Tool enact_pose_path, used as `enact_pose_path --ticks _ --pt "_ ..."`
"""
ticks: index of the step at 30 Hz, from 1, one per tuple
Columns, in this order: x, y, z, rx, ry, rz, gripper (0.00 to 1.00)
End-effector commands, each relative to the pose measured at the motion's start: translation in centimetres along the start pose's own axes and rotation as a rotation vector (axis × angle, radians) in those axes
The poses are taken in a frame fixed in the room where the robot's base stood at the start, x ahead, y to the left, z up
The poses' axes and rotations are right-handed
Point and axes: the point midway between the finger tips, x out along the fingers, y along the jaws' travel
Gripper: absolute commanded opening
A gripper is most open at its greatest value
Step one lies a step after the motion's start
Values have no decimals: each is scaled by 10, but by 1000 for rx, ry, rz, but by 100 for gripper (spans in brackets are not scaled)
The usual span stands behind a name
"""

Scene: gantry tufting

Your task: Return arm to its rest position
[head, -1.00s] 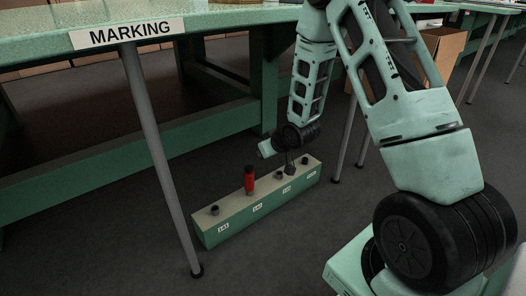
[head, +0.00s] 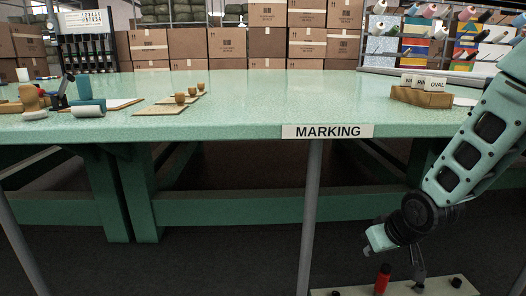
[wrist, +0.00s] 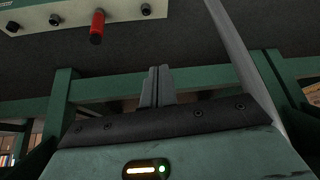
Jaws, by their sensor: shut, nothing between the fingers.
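My gripper (head: 367,251) is in the lower right of the head view, in front of the table's edge and below the tabletop's height. It appears a little above and behind the red-handled piece in the low rack, with nothing in it. In the wrist view my gripper's fingers (wrist: 157,72) are pressed together, with no gap visible between them. My arm comes down to it from the right edge of the head view.
The green table (head: 230,106) bears a MARKING label (head: 327,131); a grey leg (head: 310,215) stands left of my gripper. Cartons stand behind.

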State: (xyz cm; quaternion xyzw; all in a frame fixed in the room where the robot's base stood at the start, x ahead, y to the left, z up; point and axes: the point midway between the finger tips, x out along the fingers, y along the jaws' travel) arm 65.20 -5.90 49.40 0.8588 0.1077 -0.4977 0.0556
Motion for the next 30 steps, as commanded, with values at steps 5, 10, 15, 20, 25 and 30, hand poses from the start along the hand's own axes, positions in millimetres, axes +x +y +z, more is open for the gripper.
enact_pose_path --ticks 5,10,15,20,25,30 --pt "-93 -97 21 -142 -173 -77 0" --pt "-163 -150 64 -262 -324 -120 0" --pt "-223 -178 106 -373 -445 -141 0" --pt "-264 -184 110 -406 -496 -145 0" --pt "-296 -184 91 -406 -495 -145 0" --pt "-338 -185 66 -405 -494 -144 0"
